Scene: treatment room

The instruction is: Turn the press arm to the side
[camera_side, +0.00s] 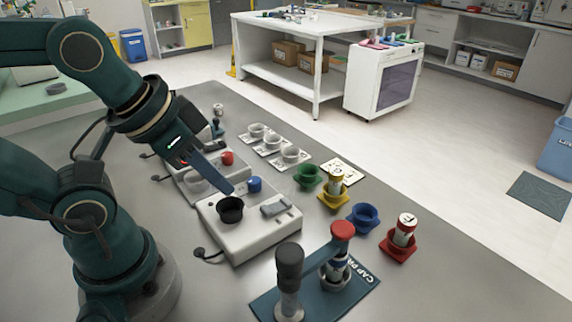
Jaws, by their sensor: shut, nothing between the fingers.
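The press stands on a dark blue base plate (262,305) lettered "CAP PR…" at the front of the table. Its press arm (316,257) is a dark teal bar running from a post with a black top (289,262) to a red knob (343,231). The red knob end sits over a small can (336,268) standing in a round metal seat. My gripper (229,189) is shut and empty. It points down right, in front of a blue knob and near a black cup, behind and left of the press and apart from it.
Below my gripper is a white device with a black cup (230,210) and a blue knob (254,184). A similar device with a red knob (227,158) stands behind. Green (307,177), yellow (333,197), blue (363,218) and red (397,247) holders line the right; yellow and red hold cans.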

